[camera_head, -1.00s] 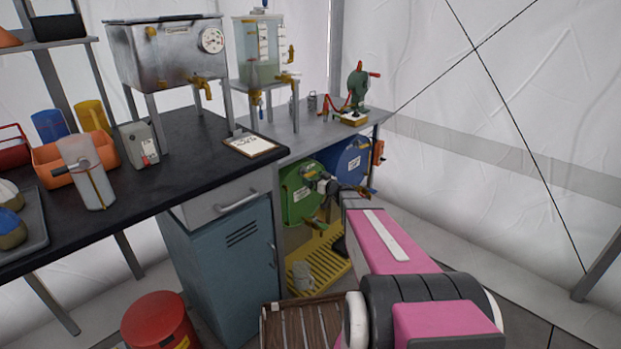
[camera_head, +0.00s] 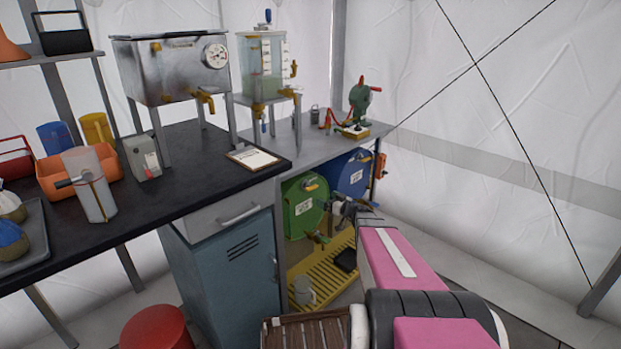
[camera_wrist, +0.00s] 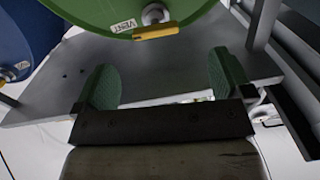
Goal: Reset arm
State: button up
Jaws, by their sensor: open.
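My gripper (camera_head: 345,208) is in front of the lower shelf, close to a green drum (camera_head: 303,207) and a blue drum (camera_head: 352,175). Its exact distance from them is hard to judge. In the wrist view my gripper (camera_wrist: 165,80) shows two green finger pads spread wide, with nothing between them. The green drum (camera_wrist: 125,12), with a yellow lever (camera_wrist: 155,32) and a vent label, hangs just beyond the fingers there. The blue drum (camera_wrist: 25,45) is at the left edge.
A yellow slatted rack (camera_head: 325,272) below the drums bears a grey mug (camera_head: 304,291). A teal cabinet (camera_head: 228,272), red round-topped object (camera_head: 155,328) and wooden slatted crate (camera_head: 310,334) stand nearby. A black counter (camera_head: 190,180) is left; the tent wall (camera_head: 490,130) is right.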

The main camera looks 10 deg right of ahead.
jog(key=s+a+f+g+h, duration=0.2)
jog(key=s+a+g, duration=0.85)
jog(key=s, duration=0.45)
jog(key=s+d+m+g+h, duration=0.2)
jog(key=s+m+h, duration=0.1)
jog(key=s, duration=0.3)
jog(key=s+d+m+g+h, duration=0.1)
jog(key=s+d+m+h, duration=0.1)
jog(key=s+h, duration=0.3)
jog(key=shift+s+d+m+g+h, duration=0.4)
jog(key=shift+s+m, duration=0.2)
jog(key=shift+s, duration=0.35)
